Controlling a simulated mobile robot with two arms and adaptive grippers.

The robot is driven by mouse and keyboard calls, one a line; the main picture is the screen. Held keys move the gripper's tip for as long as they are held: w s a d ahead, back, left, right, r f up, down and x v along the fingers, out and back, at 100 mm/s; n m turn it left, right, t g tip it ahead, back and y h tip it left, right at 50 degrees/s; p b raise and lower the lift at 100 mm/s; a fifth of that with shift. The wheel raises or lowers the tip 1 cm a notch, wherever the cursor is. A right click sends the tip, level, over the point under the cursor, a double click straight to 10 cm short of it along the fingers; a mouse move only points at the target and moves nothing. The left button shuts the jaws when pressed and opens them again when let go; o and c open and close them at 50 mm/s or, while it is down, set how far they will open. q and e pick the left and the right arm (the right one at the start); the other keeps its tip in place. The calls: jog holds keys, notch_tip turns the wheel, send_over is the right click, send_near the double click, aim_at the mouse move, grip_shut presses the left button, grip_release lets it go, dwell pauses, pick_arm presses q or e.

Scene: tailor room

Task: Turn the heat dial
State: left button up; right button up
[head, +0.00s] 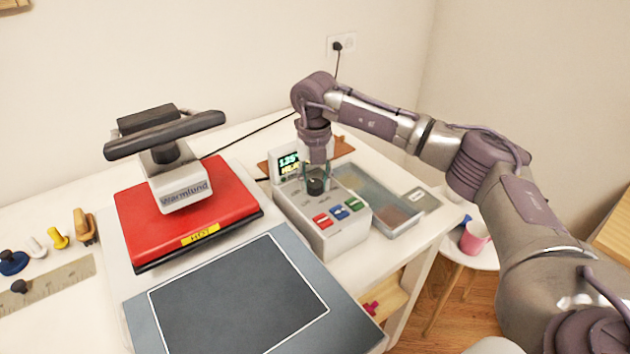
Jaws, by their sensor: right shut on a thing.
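The control box (325,232) is light grey and stands on the white table, right of the red heat press (190,212). A dark round dial (315,186) sits on its top, in front of a small lit display (289,163). Red, blue and green buttons line the front part of the box. My right gripper (316,178) points down from above and is shut on the dial, with its fingers at the dial's sides. The display's digits are small and partly hard to read. My left gripper is not in view.
A grey metal tray (408,219) lies close to the box's right side. The press's dark lower plate (240,300) fills the front. Several small tools and a ruler (50,285) lie at the left. A pink cup (475,238) stands on a low stool at the right.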

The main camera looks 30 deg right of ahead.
aim_at(315, 183)
jog(key=shift+r, duration=0.15)
dwell(0.4)
jog(key=o, duration=1.1)
jog(key=shift+o, duration=0.2)
notch_tip(315, 183, up, 12)
